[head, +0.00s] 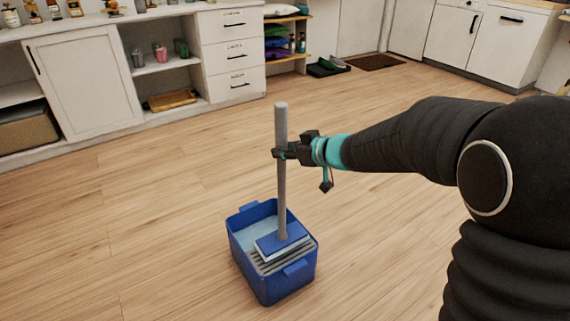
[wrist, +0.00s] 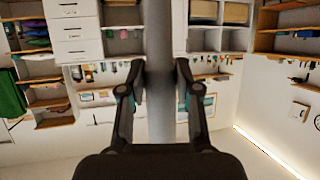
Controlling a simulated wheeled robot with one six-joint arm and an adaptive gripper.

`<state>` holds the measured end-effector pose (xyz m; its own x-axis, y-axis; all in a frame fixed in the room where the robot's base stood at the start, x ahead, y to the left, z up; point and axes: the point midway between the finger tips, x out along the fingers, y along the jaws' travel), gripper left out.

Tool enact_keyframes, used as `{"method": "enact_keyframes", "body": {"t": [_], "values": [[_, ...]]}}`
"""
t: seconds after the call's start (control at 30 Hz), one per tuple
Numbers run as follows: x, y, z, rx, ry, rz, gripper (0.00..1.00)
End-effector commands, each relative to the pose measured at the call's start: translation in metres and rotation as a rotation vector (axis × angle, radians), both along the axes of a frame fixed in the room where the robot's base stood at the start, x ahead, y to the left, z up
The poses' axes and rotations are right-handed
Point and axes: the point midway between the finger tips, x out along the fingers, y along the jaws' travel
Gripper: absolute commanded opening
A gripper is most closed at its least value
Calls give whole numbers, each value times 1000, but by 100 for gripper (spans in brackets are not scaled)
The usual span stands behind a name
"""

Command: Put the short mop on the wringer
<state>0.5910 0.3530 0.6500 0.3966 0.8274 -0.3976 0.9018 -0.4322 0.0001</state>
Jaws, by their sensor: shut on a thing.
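The short mop has a grey upright handle (head: 281,185) and a flat blue-and-white head (head: 281,243). My gripper (head: 281,153) is shut on the upper part of the handle. In the wrist view the handle (wrist: 160,60) stands between the two fingers of my gripper (wrist: 160,80). The wringer (head: 267,263) is a grey ribbed grate at the near side of a blue bucket (head: 288,288). The mop head is over the wringer and appears to rest on it; exact contact is hard to tell. The far part of the bucket holds pale blue water (head: 257,228).
The bucket stands on an open wooden floor with clear room around it. White cabinets (head: 85,85) and drawers (head: 232,52) line the back left. A dark mat (head: 375,62) and a tray with green and dark items (head: 328,67) lie at the back.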

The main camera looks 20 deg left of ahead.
Motion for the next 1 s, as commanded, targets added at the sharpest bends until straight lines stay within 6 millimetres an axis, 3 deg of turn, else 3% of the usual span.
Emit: {"method": "enact_keyframes", "body": {"t": [0.27, 0.67, 0.7, 0.77, 0.8, 1.0], "values": [[0, 0, -37, 0, 2, 0, 0], [0, 0, -40, 0, 0, 1, 0], [0, 0, -41, -1, 1, 1, 37], [0, 0, -41, -1, 1, 1, 52], [0, 0, -41, -1, 1, 1, 57], [0, 0, -40, -1, 1, 1, 57]]}}
